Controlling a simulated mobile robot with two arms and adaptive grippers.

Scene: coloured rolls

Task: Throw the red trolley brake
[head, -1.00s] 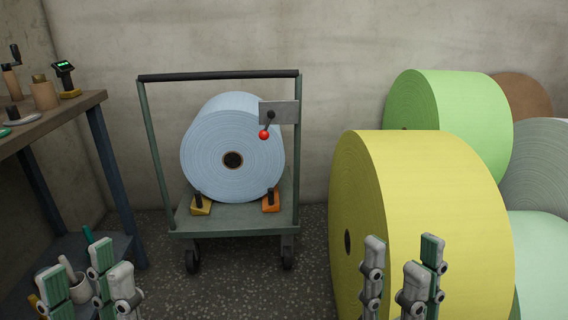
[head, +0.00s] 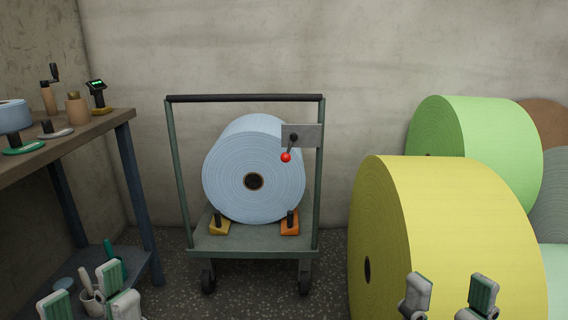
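The red brake knob (head: 286,157) sits at the lower end of a short dark lever, which hangs down and slightly left from a grey plate (head: 309,136) on the right post of the trolley (head: 245,242). A light blue roll (head: 232,172) lies on the trolley deck between two chocks. My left gripper (head: 88,301) is at the bottom left, its fingers apart and empty, well away from the knob. My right gripper (head: 449,297) is at the bottom right in front of the yellow roll, its fingers apart and empty. Both grippers are cut off by the lower edge.
A workbench (head: 88,132) with tools and a tape dispenser stands at the left. A big yellow roll (head: 450,230) and a green roll (head: 490,140) fill the right. Speckled floor is free around the trolley's wheels.

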